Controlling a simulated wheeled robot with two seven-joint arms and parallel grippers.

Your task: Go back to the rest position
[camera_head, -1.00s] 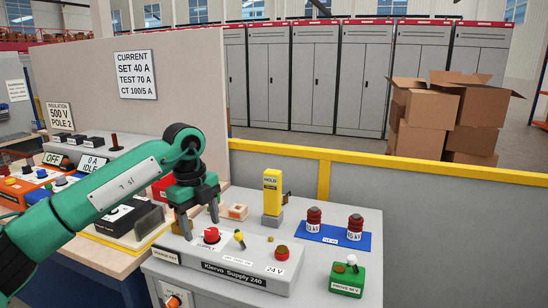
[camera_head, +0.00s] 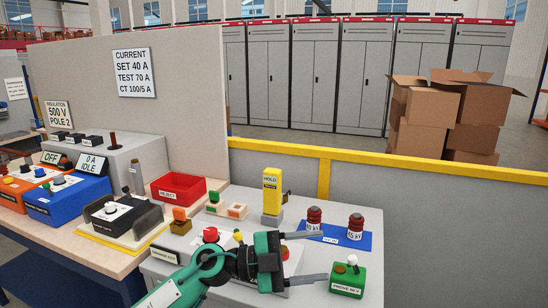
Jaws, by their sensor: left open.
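My left gripper (camera_head: 325,256) is open, with its two dark fingers spread and pointing right. It is over the right part of the grey supply box, and nothing shows between the fingers. My green left arm (camera_head: 205,278) comes in from the bottom left and hides much of the box front. The red knob (camera_head: 210,235) and the yellow toggle (camera_head: 238,236) of the box show just behind the arm. My right gripper is not in view.
A yellow post (camera_head: 272,192) stands behind the gripper. A blue mat (camera_head: 343,239) with two red insulators and a green box (camera_head: 347,280) lie right of it, close to the fingers. A red bin (camera_head: 178,188) is at left. A yellow rail (camera_head: 400,168) runs behind.

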